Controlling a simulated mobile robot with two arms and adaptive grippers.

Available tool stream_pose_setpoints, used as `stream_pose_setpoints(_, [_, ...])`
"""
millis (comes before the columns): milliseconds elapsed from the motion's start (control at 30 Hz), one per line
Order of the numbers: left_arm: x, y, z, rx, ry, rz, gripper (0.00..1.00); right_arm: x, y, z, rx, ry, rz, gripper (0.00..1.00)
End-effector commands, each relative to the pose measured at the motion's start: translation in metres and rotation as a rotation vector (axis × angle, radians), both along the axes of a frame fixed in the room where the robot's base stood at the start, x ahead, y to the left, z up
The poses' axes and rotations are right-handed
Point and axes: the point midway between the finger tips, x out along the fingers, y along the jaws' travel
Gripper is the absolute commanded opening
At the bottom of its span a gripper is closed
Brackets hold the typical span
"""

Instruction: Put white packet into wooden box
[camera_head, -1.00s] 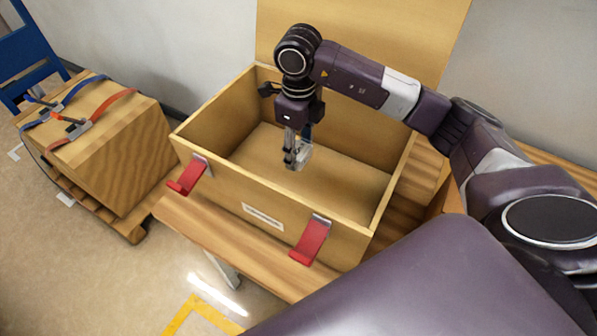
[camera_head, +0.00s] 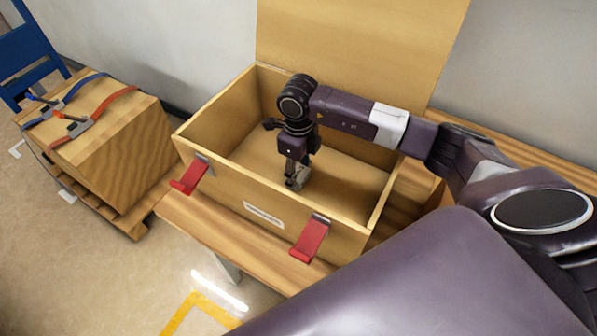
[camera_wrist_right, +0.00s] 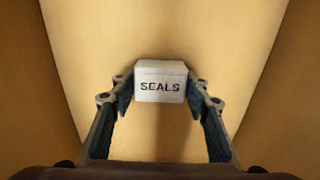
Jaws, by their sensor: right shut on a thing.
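The wooden box (camera_head: 236,190) stands open on a wooden table, with its lid (camera_head: 365,45) raised at the back. My right gripper (camera_head: 294,181) points down inside the box, below the rim and over the floor. It is shut on the white packet (camera_wrist_right: 160,83), a small block marked "SEALS" seen between the fingers in the right wrist view. In the head view the fingers and shadow mostly hide the packet. I cannot tell whether it touches the box floor. My left gripper is not in view.
Two red latches, a left one (camera_head: 190,177) and a right one (camera_head: 309,239), hang on the box's front. A strapped wooden crate (camera_head: 130,160) sits on a pallet to the left. A blue frame (camera_head: 30,50) is behind it. The box floor around the gripper looks clear.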

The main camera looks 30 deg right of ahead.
Motion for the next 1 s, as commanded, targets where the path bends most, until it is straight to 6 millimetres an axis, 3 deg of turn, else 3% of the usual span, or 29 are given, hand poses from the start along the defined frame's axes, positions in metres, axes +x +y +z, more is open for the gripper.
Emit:
stream_pose_setpoints(67, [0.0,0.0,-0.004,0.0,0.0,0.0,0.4,0.0,0.0,-0.004,0.0,0.0,0.0,0.14])
stream_pose_setpoints(100, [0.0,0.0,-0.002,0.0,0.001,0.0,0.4,0.0,0.0,-0.002,0.0,0.0,0.0,0.47])
stream_pose_setpoints(233, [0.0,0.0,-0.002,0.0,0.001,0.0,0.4,0.0,0.0,-0.002,-0.001,0.001,0.0,0.6])
stream_pose_setpoints(633, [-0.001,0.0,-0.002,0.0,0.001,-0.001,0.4,0.001,0.0,0.006,0.0,-0.002,0.0,0.6])
stream_pose_setpoints(1000, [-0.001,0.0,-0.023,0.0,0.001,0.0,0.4,0.002,-0.001,0.081,-0.001,-0.006,-0.001,0.6])
